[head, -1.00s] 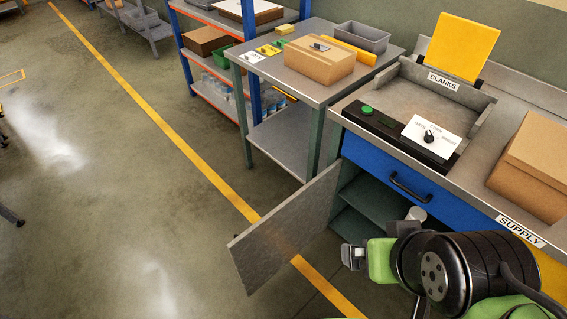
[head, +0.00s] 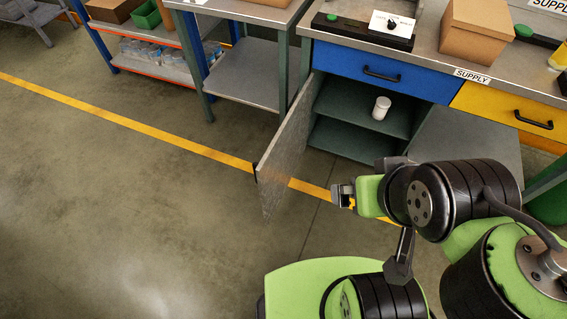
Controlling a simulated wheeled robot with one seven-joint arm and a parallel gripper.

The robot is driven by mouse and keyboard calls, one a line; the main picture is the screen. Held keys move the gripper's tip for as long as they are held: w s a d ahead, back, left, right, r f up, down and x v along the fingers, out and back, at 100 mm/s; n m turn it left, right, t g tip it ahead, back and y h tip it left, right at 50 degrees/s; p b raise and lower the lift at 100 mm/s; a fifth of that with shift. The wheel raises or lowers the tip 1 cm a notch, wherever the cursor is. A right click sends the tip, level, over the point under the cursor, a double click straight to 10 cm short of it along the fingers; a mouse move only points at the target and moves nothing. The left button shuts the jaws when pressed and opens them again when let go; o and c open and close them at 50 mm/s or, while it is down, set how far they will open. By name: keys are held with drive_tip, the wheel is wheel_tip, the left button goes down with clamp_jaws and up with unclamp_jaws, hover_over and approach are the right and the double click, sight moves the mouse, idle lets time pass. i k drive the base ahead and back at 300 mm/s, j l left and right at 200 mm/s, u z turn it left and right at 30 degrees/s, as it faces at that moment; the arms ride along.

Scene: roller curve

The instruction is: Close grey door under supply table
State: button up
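The grey door (head: 286,153) under the supply table (head: 432,55) stands wide open, swung out to the left of the cabinet (head: 360,117). It is hinged at the cabinet's left side, and a dark handle (head: 256,172) shows at its outer edge. My gripper (head: 338,196) is to the right of the door's outer part, in front of the open cabinet, and appears apart from the door. Its fingers are small and seen from the side, so I cannot tell whether they are open or shut.
A white cylinder (head: 381,108) stands on the cabinet's upper shelf. A blue drawer (head: 380,73) and a yellow drawer (head: 514,113) are closed above. A grey side table (head: 243,72) stands left of the door. The floor (head: 130,200) in front and left is clear.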

sight(274, 172)
drive_tip(key=j+z, duration=0.4)
drive_tip(key=j, duration=0.4)
drive_tip(key=k+j+z, duration=0.15)
drive_tip(key=j+z, duration=0.2)
drive_tip(key=j, duration=0.45)
drive_tip(key=i+j+z, duration=0.2)
drive_tip(key=j, duration=0.25)
drive_tip(key=j+z, duration=0.2)
drive_tip(key=j, duration=0.3)
drive_tip(key=i+j+z, duration=0.2)
drive_tip(key=j, duration=0.3)
drive_tip(key=i+j+u, duration=0.1)
drive_tip(key=j+u, duration=0.15)
drive_tip(key=i+j+u, duration=0.25)
drive_tip(key=j, duration=0.2)
drive_tip(key=i+j+u, duration=0.1)
drive_tip(key=j+u, duration=0.2)
